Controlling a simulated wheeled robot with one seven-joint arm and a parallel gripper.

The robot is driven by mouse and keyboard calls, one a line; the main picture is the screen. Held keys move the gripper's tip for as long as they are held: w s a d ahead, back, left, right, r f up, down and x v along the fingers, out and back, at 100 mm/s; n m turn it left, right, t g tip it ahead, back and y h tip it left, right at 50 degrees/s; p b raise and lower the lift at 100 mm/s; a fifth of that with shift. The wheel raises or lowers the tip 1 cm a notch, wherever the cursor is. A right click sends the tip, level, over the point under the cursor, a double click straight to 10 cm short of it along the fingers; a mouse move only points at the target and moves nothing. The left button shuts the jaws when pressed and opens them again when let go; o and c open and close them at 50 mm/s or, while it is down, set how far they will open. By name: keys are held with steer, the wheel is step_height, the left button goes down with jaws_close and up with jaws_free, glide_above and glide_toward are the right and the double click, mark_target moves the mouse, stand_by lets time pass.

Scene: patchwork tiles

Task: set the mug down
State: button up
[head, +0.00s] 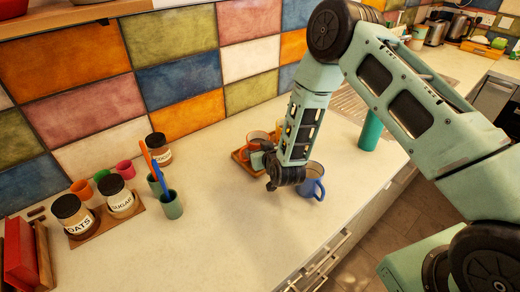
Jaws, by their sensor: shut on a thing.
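The fingertips are mostly hidden, and I cannot tell whether the mug's base touches the tray.
Jars of oats (74,215) and sugar (118,197) stand at the left, with small coloured cups behind. A green cup (171,205) holds utensils. A teal cylinder (371,132) stands at the right. The front middle counter (225,245) is clear.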

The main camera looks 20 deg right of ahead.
steer(key=o, duration=1.3)
steer(key=a+b+v, duration=0.1)
steer(key=b+v, duration=0.3)
steer(key=v, duration=0.7)
steer(key=s+a+r+n+g+y, duration=0.3)
steer(key=s+a+r+g, duration=0.4)
steer(key=s+a, duration=0.3)
steer(key=s+d+r+n+g+h, duration=0.1)
steer(key=s+d+r+n+g, duration=0.1)
steer(key=s, duration=0.8)
steer(key=s+d+r+n+g+h, duration=0.1)
steer(key=s+r+g, duration=0.3)
steer(key=s, duration=0.5)
steer(key=shift+s+d+r+n+g+h, duration=0.3)
steer(key=shift+s+d+r+n+h, duration=0.1)
steer(key=shift+d+r+h, duration=0.25)
